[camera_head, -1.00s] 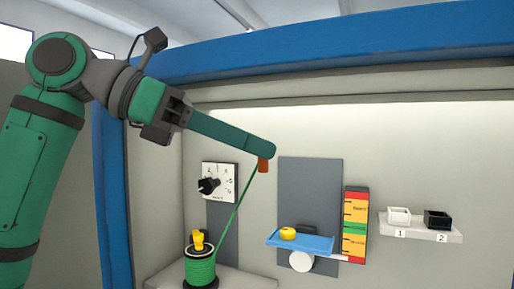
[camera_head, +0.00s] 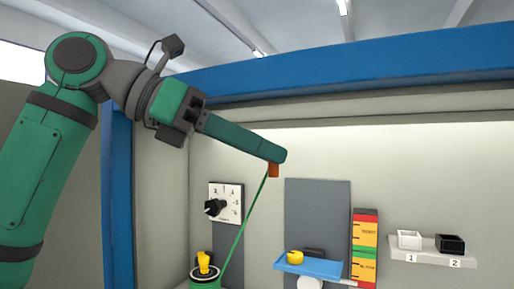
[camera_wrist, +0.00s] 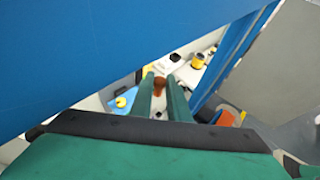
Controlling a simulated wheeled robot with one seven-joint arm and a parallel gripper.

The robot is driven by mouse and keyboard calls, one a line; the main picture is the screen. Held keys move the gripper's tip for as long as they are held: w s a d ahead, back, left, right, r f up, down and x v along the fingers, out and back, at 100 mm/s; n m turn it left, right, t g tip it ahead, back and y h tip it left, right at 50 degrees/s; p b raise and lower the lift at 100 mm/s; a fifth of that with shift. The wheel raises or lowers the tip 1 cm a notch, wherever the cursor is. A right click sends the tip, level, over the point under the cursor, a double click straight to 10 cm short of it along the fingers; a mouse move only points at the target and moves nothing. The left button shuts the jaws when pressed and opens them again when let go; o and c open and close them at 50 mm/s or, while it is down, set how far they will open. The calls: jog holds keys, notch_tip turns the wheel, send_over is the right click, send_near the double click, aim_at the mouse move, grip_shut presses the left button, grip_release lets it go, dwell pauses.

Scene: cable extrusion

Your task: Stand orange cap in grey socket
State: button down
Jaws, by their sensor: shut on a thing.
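The orange cap (camera_head: 274,171) is a small reddish-orange piece at the tip of my gripper (camera_head: 280,158), with its lower part hanging below the fingertips. A thin green cable (camera_head: 245,225) runs taut from the cap down to a green spool (camera_head: 206,284) at the lower left. In the wrist view, the cap (camera_wrist: 159,84) shows between the ends of my two green fingers (camera_wrist: 160,90), which are shut on it. The cap is in the air, in front of the back wall. I cannot make out the grey socket for sure in either view.
A yellow piece (camera_head: 203,262) stands on the spool. A dial panel (camera_head: 226,203), a blue tray (camera_head: 310,266) with a yellow ring, a coloured scale (camera_head: 365,245) and a shelf (camera_head: 432,252) with white and black boxes line the wall. A blue beam (camera_head: 350,85) crosses above.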

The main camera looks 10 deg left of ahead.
jog(key=w+d+n+t+y, duration=0.1)
jog(key=w+n+t+y, duration=0.3)
jog(key=n+t, duration=0.1)
jog(key=w+a+f, duration=0.1)
jog(key=a+f, duration=0.1)
jog(key=f, duration=0.7)
jog(key=w+a+f, duration=0.1)
jog(key=a+f, duration=0.2)
jog(key=f, duration=0.6)
jog(key=w+a+f, duration=0.1)
jog(key=a+f, duration=0.2)
jog(key=f, duration=0.7)
jog(key=shift+a, duration=0.15)
notch_tip(320, 180, down, 2)
jog(key=shift+s+f, duration=0.1)
jog(key=shift+f, duration=0.45)
jog(key=shift+f, duration=0.25)
dwell(0.7)
